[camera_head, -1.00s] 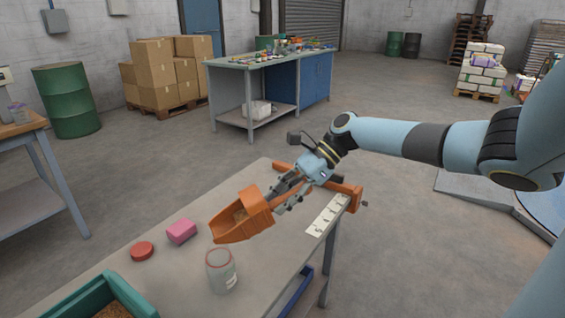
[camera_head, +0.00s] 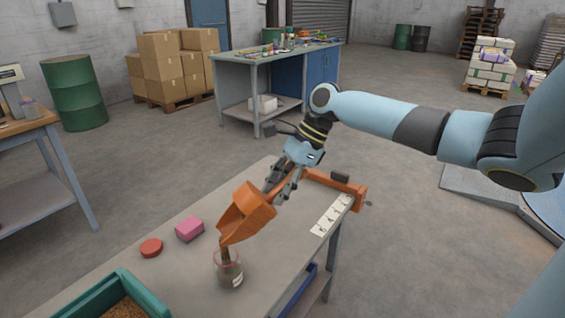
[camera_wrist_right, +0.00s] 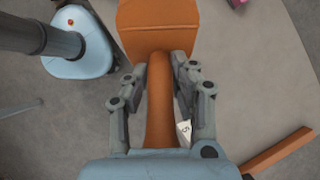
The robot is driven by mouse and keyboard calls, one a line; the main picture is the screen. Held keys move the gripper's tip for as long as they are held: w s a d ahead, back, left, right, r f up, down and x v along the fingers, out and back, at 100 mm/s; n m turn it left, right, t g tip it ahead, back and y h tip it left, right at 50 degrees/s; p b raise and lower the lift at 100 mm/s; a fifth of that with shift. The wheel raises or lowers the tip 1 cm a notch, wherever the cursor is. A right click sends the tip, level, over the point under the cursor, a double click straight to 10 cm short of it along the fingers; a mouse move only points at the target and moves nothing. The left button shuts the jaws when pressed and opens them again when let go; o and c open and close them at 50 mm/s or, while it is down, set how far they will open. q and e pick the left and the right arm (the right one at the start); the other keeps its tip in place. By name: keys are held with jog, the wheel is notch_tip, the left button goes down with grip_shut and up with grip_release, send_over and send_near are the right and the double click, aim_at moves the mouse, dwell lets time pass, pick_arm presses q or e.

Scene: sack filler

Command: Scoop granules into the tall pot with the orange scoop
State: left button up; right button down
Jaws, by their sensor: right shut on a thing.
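The orange scoop (camera_head: 246,212) is tilted steeply, its mouth down over the tall pot (camera_head: 229,270). Brown granules (camera_head: 226,254) run from the scoop's lip into the clear pot, which looks partly filled with them. My right gripper (camera_head: 274,190) is shut on the scoop's handle; the right wrist view shows the fingers (camera_wrist_right: 160,95) on both sides of the orange handle (camera_wrist_right: 159,110). A green bin (camera_head: 143,290) at the lower left holds more brown granules (camera_head: 122,312). My left gripper is not in view.
A red lid (camera_head: 151,248) and a pink block (camera_head: 189,229) lie left of the pot on the grey table (camera_head: 190,270). An orange clamp-like frame (camera_head: 340,189) and a numbered white strip (camera_head: 333,214) lie at the table's right.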

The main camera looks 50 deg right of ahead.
jog(key=shift+w+a+r+g+h+b, duration=0.25)
jog(key=shift+a+r+h+b, duration=0.15)
jog(key=shift+r+h, duration=0.1)
jog(key=shift+w+a+r+g+h+b, duration=0.15)
jog(key=shift+a+r+g+h+b, duration=0.15)
jog(key=shift+r+h, duration=0.2)
jog(key=shift+w+a+r+p, duration=0.1)
jog(key=shift+a+r+p, duration=0.15)
jog(key=shift+p, duration=0.55)
notch_tip(320, 180, up, 2)
jog(key=t+y+p, duration=0.1)
jog(key=y+p, duration=0.1)
jog(key=p, duration=0.4)
jog(key=shift+d+r, duration=0.1)
jog(key=shift+d, duration=0.05)
jog(key=shift+r+t+y, duration=0.15)
jog(key=shift+t+y, duration=0.3)
jog(key=shift+y, duration=0.25)
jog(key=shift+r+t+y, duration=0.1)
jog(key=shift+t+y, duration=0.3)
jog(key=shift+y, duration=0.2)
jog(key=shift+y, duration=0.3)
